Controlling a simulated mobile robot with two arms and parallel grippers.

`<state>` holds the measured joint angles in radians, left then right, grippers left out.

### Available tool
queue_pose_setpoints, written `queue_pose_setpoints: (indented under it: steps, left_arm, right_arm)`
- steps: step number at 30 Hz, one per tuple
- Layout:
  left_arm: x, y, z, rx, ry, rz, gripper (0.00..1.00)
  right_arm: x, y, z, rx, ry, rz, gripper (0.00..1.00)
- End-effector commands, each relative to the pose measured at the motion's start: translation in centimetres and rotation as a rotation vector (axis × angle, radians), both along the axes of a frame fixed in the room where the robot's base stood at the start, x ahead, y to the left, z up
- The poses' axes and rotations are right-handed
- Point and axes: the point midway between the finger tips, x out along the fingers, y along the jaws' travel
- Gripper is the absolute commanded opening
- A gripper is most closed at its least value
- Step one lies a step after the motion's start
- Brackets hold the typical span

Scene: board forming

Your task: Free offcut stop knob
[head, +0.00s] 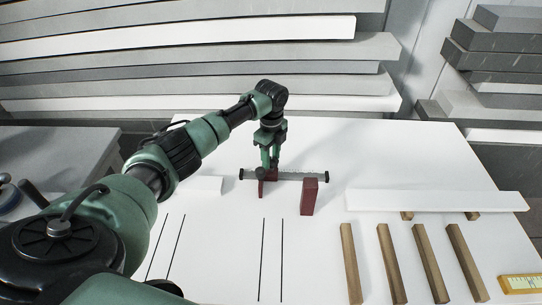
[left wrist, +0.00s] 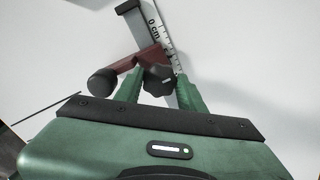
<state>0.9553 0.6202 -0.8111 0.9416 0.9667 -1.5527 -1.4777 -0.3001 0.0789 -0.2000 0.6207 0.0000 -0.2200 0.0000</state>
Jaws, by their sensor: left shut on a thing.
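The offcut stop has a dark rail (head: 288,177) with a scale strip along it, lying crosswise on the white table. A dark red piece (left wrist: 142,59) sits on the rail near its left end. The black lobed stop knob (left wrist: 157,82) is on this piece, and a black ball handle (left wrist: 103,81) sticks out to its left. My left gripper (head: 267,168) points down over the rail's left part. In the left wrist view its green fingers (left wrist: 160,76) are shut on the knob, one on each side. The ball handle is outside the fingers. My right gripper is out of view.
A long white board (head: 435,201) rests on wooden strips at right, with several wooden strips (head: 391,262) in front. A yellow item (head: 520,283) lies at the right edge. The front middle is clear, with black lines.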

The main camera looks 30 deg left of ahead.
Motion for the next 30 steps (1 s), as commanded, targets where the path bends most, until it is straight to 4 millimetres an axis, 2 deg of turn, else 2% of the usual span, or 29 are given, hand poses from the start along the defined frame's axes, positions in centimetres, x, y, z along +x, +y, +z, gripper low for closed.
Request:
queue_pose_setpoints:
  steps: [8,30]
  left_arm:
    - [-0.1,-0.1,0.5,-0.003,0.002,0.165,0.00]
    - [-0.2,-0.2,0.4,-0.002,0.000,0.863,0.00]
  right_arm:
    - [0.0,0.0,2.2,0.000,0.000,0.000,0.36]
    - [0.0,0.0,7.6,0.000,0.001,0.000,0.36]
